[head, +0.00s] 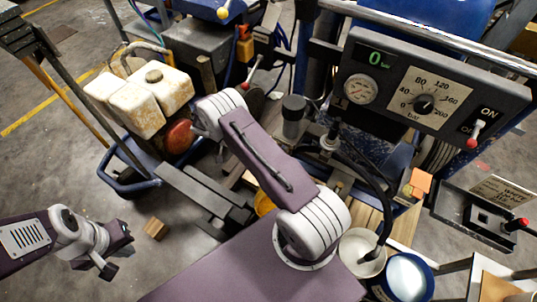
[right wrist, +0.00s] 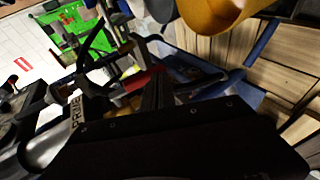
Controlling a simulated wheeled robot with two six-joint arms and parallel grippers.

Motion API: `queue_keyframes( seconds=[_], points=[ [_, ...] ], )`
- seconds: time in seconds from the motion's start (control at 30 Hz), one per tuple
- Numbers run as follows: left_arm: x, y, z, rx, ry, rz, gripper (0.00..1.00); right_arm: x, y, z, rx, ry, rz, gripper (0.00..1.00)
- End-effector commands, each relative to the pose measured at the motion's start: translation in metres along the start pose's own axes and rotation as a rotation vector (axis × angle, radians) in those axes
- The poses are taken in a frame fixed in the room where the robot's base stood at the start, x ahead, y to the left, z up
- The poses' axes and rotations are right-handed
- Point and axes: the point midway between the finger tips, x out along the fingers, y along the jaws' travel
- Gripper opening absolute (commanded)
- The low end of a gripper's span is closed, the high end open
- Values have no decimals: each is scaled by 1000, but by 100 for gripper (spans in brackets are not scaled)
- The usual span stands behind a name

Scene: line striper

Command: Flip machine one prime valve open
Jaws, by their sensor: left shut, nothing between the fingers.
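In the right wrist view a white label reading PRIME (right wrist: 75,110) is at the left, beside a dark machine part. A red bar, perhaps the valve handle (right wrist: 140,81), lies right of the label, close to the dark fingers of my right gripper (right wrist: 158,92). I cannot tell whether they touch or whether the fingers are apart. In the head view my right arm covers the middle and its gripper is hidden. My left gripper (head: 117,252) is shut and empty over the floor at the lower left, far from the machine.
A control panel (head: 435,75) with a gauge, dial and red-tipped ON switch stands at the upper right. A small wooden block (head: 156,228) lies near my left gripper. Buckets (head: 405,277) stand at lower right. Floor at far left is clear.

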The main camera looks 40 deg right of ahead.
Motion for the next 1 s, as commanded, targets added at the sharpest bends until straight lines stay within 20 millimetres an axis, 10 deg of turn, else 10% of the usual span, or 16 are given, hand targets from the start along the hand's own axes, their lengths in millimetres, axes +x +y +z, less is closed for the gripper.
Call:
queue_keyframes(
  seconds=[1.0],
  points=[
    [2, 0, 0, 0, 0, 0, 0, -4, -4, 2, 0, 0, 0, 0]
  ],
)
